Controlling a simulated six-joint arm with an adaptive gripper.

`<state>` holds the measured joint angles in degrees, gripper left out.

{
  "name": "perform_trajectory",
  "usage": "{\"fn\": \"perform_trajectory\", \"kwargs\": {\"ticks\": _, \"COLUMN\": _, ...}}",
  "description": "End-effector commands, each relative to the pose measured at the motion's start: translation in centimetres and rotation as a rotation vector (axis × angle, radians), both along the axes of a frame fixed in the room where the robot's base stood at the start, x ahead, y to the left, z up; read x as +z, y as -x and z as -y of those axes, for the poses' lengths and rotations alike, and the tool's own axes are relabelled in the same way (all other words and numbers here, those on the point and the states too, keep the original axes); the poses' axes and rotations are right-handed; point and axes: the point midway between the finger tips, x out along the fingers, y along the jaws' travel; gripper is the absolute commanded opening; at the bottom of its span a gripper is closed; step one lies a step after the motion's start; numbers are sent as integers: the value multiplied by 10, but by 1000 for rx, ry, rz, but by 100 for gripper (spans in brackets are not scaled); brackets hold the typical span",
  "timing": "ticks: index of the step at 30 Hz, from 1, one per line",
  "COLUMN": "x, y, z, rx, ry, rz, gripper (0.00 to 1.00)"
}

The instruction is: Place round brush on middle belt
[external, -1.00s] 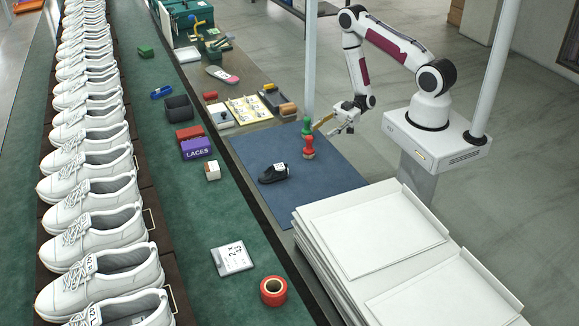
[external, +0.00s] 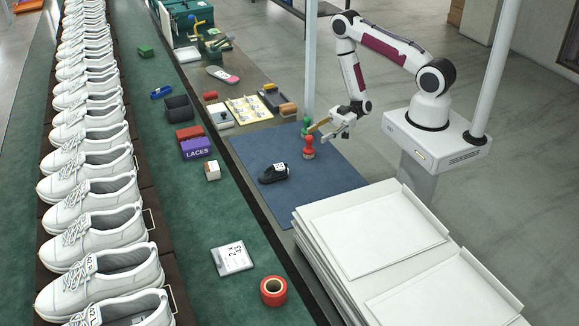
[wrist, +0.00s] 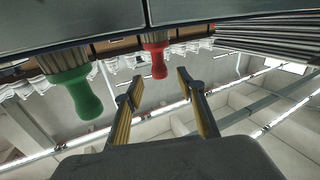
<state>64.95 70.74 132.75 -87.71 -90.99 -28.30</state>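Two upright handled pieces that look like brushes stand on the blue mat (external: 325,178): a red one (external: 309,149) and a green one (external: 305,132) just behind it. In the wrist view my gripper (wrist: 160,77) is open and empty. The red handle (wrist: 157,60) lies ahead between the fingertips; the green handle (wrist: 83,95) is to the left, outside them. A green belt (external: 215,215) runs left of the mat.
A black shoe-like object (external: 273,174) lies on the mat. The belt carries a purple laces box (external: 196,148), a dark bin (external: 179,108), a labelled device (external: 232,258) and a red roll (external: 273,291). White shoes line the left. Stacked white boards (external: 375,235) stand in front.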

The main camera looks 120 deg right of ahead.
Motion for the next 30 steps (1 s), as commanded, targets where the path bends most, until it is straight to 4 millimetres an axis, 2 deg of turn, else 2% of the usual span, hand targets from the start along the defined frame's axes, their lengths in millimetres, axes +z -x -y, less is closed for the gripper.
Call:
{"fn": "perform_trajectory", "kwargs": {"ticks": 20, "x": 0, "y": -9, "z": -3, "rx": 0, "ry": 0, "rz": 0, "gripper": 39}}
{"fn": "perform_trajectory", "kwargs": {"ticks": 30, "x": -3, "y": -30, "z": -11, "rx": 3, "ry": 1, "rz": 0, "gripper": 39}}
